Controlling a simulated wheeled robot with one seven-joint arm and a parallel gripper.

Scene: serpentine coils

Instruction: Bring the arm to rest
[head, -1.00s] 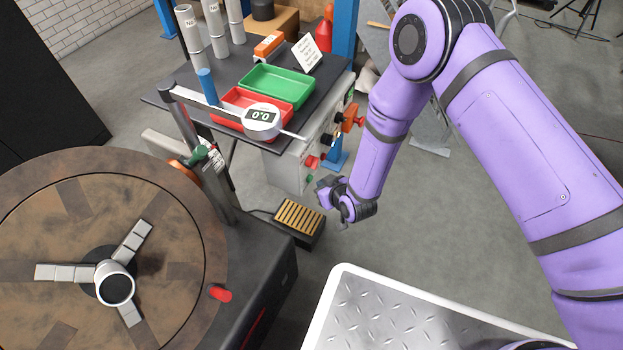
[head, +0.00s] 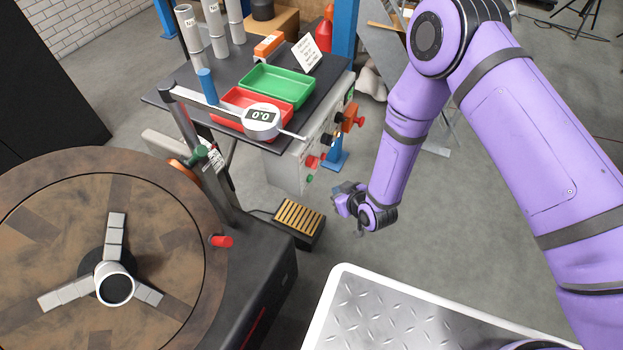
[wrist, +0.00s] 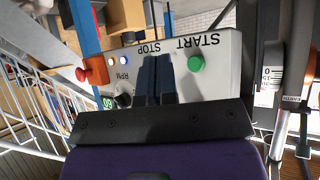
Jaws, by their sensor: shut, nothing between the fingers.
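My purple arm hangs down on the right side of the head view. In the wrist view my gripper (wrist: 156,82) shows two dark fingers side by side, shut and empty. Beyond the fingers is a white control panel (wrist: 220,73) with START and STOP lettering upside down, a green button (wrist: 195,63) and a red knob (wrist: 83,75).
A round turntable (head: 170,240) with a three-armed chuck is at left. A slatted pedal (head: 300,217) lies on the floor. A metal tread-plate platform (head: 390,315) is in front. Floor right of the pedal is clear.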

